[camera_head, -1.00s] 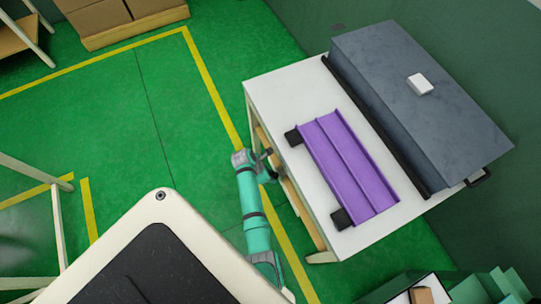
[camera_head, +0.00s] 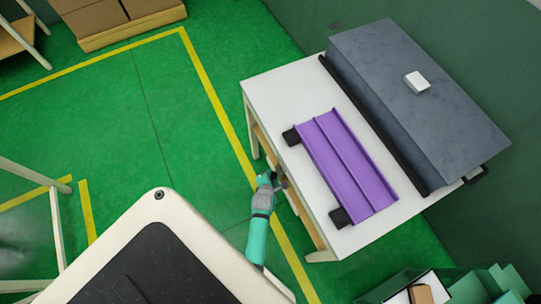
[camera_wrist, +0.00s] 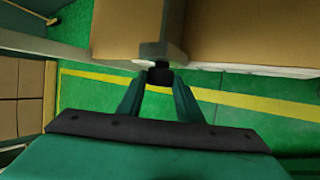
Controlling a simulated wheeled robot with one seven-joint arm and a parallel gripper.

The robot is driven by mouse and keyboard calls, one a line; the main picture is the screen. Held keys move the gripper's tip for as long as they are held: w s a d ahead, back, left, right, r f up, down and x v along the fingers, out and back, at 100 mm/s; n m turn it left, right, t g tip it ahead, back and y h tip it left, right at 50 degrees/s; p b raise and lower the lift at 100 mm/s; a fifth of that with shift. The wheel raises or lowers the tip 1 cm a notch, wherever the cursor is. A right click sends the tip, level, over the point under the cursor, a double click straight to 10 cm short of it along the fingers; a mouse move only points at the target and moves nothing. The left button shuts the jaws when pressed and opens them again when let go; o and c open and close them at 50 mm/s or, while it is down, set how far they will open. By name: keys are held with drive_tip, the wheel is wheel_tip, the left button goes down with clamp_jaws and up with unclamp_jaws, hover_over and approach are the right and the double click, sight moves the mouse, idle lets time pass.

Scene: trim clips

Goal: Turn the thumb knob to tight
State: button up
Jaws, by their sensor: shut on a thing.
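My gripper (camera_head: 281,184) is at the near left edge of the white-topped bench (camera_head: 262,94), below its top. In the wrist view its two fingers (camera_wrist: 159,84) are closed on a small black part that looks like the thumb knob (camera_wrist: 160,73). The knob sits under the end of a grey bracket (camera_wrist: 163,50), beside a pale round disc. Its turn position and any marking cannot be made out. In the head view the knob is too small and hidden to tell.
A purple channel (camera_head: 345,165) lies on the bench between black blocks (camera_head: 340,217). A grey box (camera_head: 415,100) with a small white block (camera_head: 417,82) stands behind it. Tan panels (camera_wrist: 130,28) are close above my gripper. Green floor is open to the left.

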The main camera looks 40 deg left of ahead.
drive_tip(key=shift+s+d+f+t+y, duration=0.15)
drive_tip(key=shift+f+t+y, duration=0.2)
drive_tip(key=shift+y, duration=0.35)
drive_tip(key=shift+f+m+t+y, duration=0.1)
drive_tip(key=shift+m+t+y, duration=0.4)
drive_tip(key=shift+y, duration=0.5)
drive_tip(key=shift+d, duration=0.1)
drive_tip(key=shift+s+f+t+y, duration=0.1)
drive_tip(key=shift+t+y, duration=0.35)
drive_tip(key=shift+y, duration=0.05)
drive_tip(key=shift+s+d+f+y, duration=0.1)
drive_tip(key=shift+f+y, duration=0.05)
drive_tip(key=shift+y, duration=0.25)
drive_tip(key=shift+m+t, duration=0.3)
drive_tip(key=shift+f+m+t+y, duration=0.2)
drive_tip(key=shift+m+t+y, duration=0.2)
drive_tip(key=shift+t+y, duration=0.45)
drive_tip(key=shift+d+f+m+t+y, duration=0.1)
drive_tip(key=shift+m+t+y, duration=0.5)
drive_tip(key=shift+y, duration=0.35)
